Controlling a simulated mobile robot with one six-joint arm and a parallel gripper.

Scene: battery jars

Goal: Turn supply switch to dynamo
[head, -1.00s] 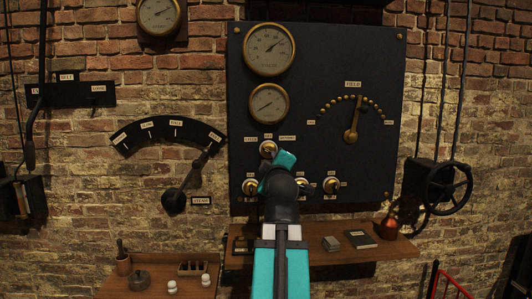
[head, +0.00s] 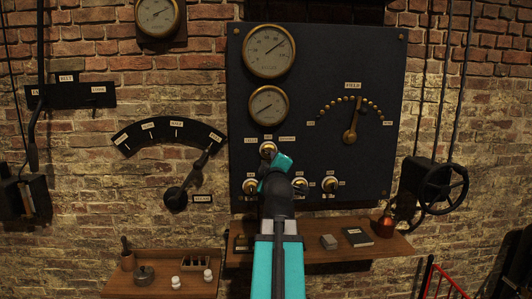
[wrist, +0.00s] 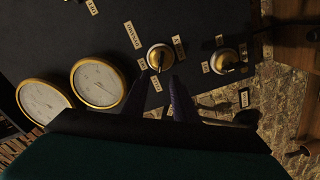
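The supply switch is probably the upper round brass-rimmed knob (head: 268,150) on the dark panel (head: 340,60), with small labels around its top. In the wrist view this knob (wrist: 160,57) has a pale face and a dark lever at its lower side. The dynamo label (wrist: 132,35) lies at its upper left. My gripper (wrist: 168,80) is open, its two dark fingers parted just below the knob, with the tips at its lower edge. I cannot tell whether they touch it. In the head view my wrist hides the fingers. The exact switch setting is unclear.
Several similar knobs (head: 330,184) sit lower on the panel. Two gauges (head: 268,50) and a field dial (head: 350,135) share it. A wooden shelf (head: 300,262) runs below. A handwheel (head: 443,189) is at the right, and a large lever (head: 176,197) at the left.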

